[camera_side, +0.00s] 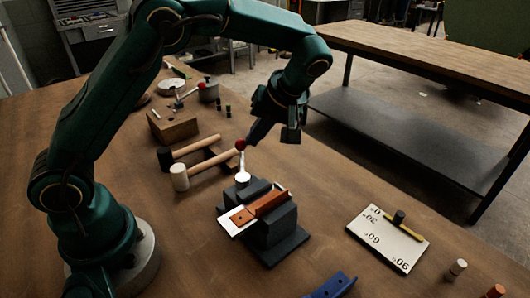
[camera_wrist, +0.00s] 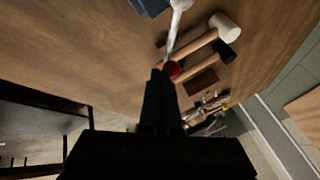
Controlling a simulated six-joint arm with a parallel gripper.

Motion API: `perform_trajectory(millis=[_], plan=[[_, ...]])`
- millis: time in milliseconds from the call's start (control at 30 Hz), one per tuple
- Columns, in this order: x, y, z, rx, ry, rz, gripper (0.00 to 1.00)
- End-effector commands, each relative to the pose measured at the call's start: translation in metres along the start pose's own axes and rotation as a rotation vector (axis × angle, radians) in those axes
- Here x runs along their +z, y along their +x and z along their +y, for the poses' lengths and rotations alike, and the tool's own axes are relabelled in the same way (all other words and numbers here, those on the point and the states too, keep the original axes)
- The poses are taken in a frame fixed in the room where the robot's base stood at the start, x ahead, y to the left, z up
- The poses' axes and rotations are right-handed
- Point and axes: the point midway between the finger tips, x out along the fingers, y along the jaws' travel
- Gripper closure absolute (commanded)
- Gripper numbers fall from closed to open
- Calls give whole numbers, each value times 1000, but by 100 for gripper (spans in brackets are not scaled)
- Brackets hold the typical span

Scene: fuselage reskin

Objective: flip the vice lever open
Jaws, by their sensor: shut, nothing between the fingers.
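The dark grey vice (camera_side: 285,232) stands on the wooden bench, with an orange-brown bar (camera_side: 268,203) and a pale metal plate (camera_side: 238,222) at its jaws. Its silver lever (camera_side: 242,165) rises steeply from the back end and ends in a red ball (camera_side: 240,145). In the wrist view the lever (camera_wrist: 176,32) and red ball (camera_wrist: 174,69) also show; a corner of the vice (camera_wrist: 150,6) is at the top edge. My gripper (camera_side: 254,140) is shut and empty, its fingertips right beside the ball. I cannot tell whether they touch it.
Two mallets (camera_side: 205,164) lie behind the vice. A wooden block (camera_side: 172,127) with a second red-tipped lever stands further back. An angle board (camera_side: 385,238), small pegs (camera_side: 456,268) and a blue part (camera_side: 333,287) are at the front right.

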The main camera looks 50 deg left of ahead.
Motion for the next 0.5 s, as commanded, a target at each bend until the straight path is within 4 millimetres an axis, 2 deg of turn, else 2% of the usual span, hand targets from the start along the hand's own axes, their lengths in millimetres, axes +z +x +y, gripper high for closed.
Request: perform_trajectory(millis=[500], plan=[[-2,15,-32,-164,-374,-166,100]])
